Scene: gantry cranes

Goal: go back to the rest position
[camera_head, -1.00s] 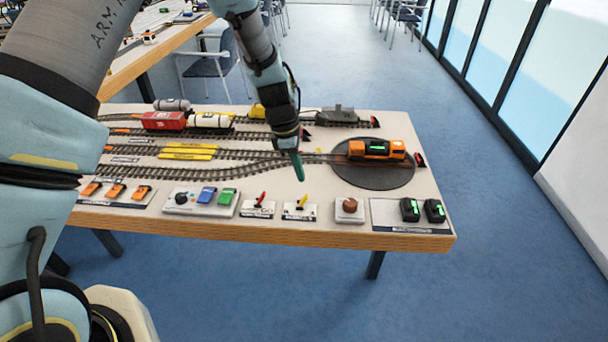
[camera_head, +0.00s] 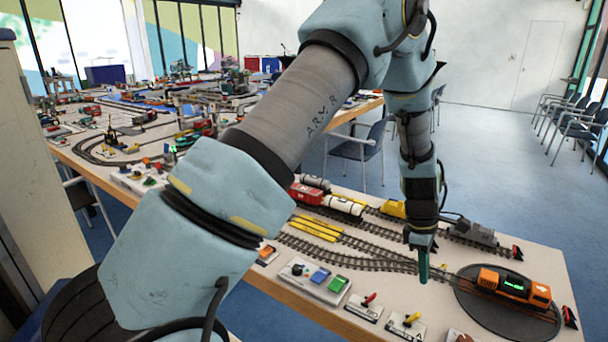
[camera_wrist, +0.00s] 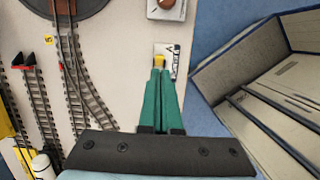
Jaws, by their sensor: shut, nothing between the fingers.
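My gripper (camera_head: 422,272) points down over the front part of the train table (camera_head: 560,260), between the tracks and the row of controls. Its green fingers are shut and empty. In the wrist view the closed fingers (camera_wrist: 161,100) lie over the table edge zone, with the tips near a yellow lever (camera_wrist: 159,60) on a small white plate. That lever also shows in the head view (camera_head: 412,319). Whether the fingertips touch it I cannot tell, but in the head view they appear above it. My arm crosses the middle of the head view and hides part of the table.
An orange locomotive (camera_head: 513,285) stands on the dark turntable (camera_head: 480,313) at the right. A red wagon (camera_head: 306,194), a white tank wagon (camera_head: 344,205) and a grey wagon (camera_head: 473,232) stand on the back tracks. A larger layout table (camera_head: 90,165) and chairs (camera_head: 355,150) are behind.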

